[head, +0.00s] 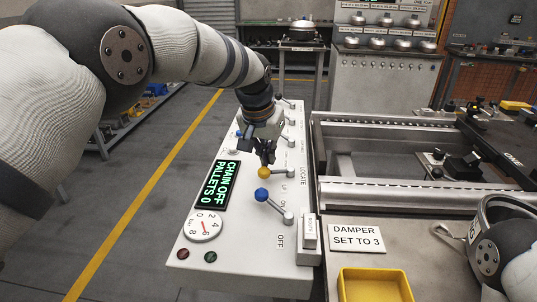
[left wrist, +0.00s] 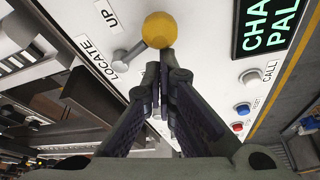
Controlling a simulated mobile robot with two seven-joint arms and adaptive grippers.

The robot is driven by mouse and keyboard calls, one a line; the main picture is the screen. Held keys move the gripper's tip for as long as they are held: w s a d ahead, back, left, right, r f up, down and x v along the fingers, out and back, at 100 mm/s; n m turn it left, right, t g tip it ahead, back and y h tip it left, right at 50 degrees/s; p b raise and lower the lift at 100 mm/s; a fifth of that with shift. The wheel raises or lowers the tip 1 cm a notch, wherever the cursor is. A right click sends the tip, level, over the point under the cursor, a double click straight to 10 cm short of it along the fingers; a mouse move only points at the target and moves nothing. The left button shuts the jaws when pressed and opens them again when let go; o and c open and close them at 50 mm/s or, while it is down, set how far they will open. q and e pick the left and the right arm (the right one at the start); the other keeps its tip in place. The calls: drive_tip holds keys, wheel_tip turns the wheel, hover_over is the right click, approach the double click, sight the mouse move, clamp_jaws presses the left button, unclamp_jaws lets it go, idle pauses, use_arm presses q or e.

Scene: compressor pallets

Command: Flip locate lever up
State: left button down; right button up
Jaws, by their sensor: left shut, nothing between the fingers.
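The locate lever's yellow knob (head: 264,172) is on the white control panel (head: 250,262), beside the LOCATE label. Its short grey arm runs from the knob to a pivot on the right in the head view. My left gripper (head: 267,157) is shut and empty, its fingertips close to the yellow knob. In the left wrist view the knob (left wrist: 159,30) stands just beyond the closed fingertips (left wrist: 167,58), and the UP label lies beyond the lever arm. I cannot tell whether the fingertips touch the knob. My right gripper is not in view.
A blue-knobbed lever (head: 262,195) with ON and OFF labels stands close in front of the yellow knob. More levers lie behind my gripper. A green-lettered display (head: 219,186) and a dial (head: 203,226) are left. A yellow tray (head: 375,285) is lower right.

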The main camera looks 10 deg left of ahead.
sight(261, 175)
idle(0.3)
use_arm(q)
drive_tip(key=v, duration=1.2)
drive_tip(key=shift+s, duration=0.1)
